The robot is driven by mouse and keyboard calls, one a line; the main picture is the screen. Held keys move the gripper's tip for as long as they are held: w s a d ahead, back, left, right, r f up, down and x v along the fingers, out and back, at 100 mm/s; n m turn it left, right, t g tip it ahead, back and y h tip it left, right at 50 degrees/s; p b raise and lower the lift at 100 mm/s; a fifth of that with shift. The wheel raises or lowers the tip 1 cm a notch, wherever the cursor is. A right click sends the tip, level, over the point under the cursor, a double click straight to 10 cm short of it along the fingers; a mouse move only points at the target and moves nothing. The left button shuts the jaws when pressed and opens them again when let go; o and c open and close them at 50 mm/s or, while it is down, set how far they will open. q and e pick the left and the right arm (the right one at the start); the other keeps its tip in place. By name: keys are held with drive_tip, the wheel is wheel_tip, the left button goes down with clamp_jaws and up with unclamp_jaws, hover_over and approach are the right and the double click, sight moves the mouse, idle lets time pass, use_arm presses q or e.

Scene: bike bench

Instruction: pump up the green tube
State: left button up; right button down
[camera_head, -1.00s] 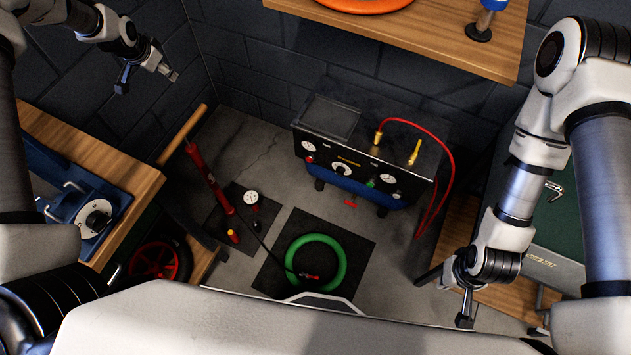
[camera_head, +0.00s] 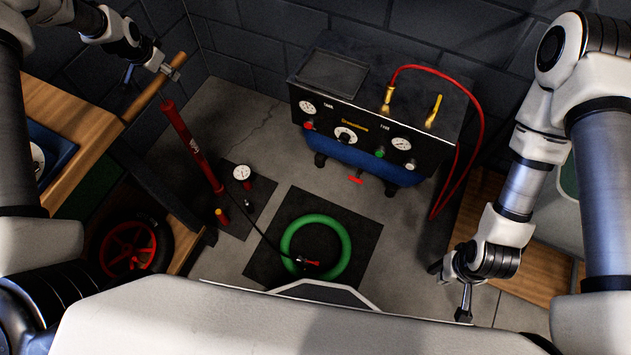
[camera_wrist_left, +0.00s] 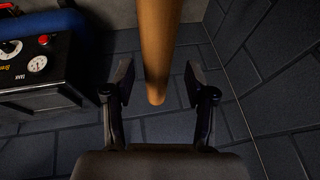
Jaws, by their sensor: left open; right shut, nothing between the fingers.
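The floor pump has a red barrel (camera_head: 194,150) and a wooden T-handle (camera_head: 155,87), raised above the barrel on the left. My left gripper (camera_head: 155,73) is open at the handle's far end. In the left wrist view the handle (camera_wrist_left: 159,45) runs between the spread fingers (camera_wrist_left: 158,80), with a gap on each side. The green tube (camera_head: 343,240) lies flat on a dark mat (camera_head: 365,222). A black hose runs from the pump to a red-levered chuck (camera_head: 312,263) at the tube's lower left. My right gripper (camera_head: 464,305) is shut and empty at the lower right.
A pressure gauge (camera_head: 241,173) stands beside the pump base. A black and blue compressor (camera_head: 350,125) with a red hose (camera_head: 480,105) is at the back. A wooden bench (camera_head: 70,115) edges the left, and a red-spoked wheel (camera_head: 130,245) sits beneath it. Dark block walls close the back.

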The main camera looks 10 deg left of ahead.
use_arm(q)
wheel_tip(320, 180, down, 3)
drive_tip(key=shift+f+b, duration=0.2)
drive_tip(key=shift+b, duration=0.9)
wheel_tip(320, 180, up, 30)
drive_tip(key=p, duration=2.8)
drive_tip(key=shift+f, duration=0.25)
drive_tip(key=shift+f, duration=0.1)
